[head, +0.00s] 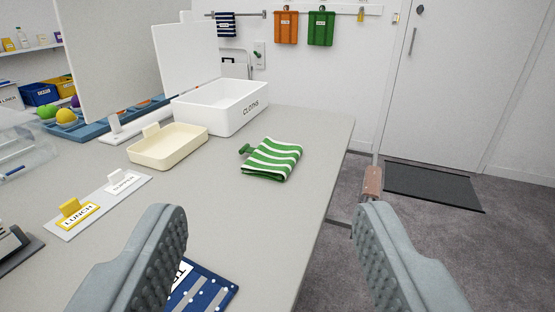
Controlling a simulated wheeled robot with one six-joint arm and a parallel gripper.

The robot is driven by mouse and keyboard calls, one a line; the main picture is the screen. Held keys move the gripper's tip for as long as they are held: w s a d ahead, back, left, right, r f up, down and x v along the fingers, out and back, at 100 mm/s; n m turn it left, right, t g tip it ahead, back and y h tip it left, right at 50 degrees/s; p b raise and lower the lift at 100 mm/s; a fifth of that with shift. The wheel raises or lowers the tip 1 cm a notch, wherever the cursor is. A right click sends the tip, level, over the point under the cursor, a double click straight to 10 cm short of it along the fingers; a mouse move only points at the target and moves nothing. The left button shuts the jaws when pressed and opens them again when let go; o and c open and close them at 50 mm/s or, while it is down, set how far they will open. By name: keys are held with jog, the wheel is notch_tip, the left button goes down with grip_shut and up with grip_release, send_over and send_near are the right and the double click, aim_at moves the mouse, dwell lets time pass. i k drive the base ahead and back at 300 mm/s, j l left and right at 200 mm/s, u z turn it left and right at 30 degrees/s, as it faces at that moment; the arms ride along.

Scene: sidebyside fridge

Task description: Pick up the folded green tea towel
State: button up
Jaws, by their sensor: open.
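The folded green tea towel (272,160), with white stripes, lies on the grey tabletop (225,185) near its right edge. A small green knob or loop sticks out at its left side. My gripper (272,225) is open and empty, its two grey ridged fingers wide apart in the foreground. The towel shows beyond and between the fingers, clear of both.
A white open-lidded box marked CLOTHS (222,106) stands behind the towel, with a cream tray (168,145) to the left. A blue patterned item (205,290) lies by the left finger. A yellow LUNCH holder (75,212) is at left. The table ends right of the towel.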

aim_at(273, 160)
jog(key=i+l, duration=0.5)
jog(key=l, duration=0.15)
jog(key=i+l, duration=0.55)
jog(key=l, duration=0.1)
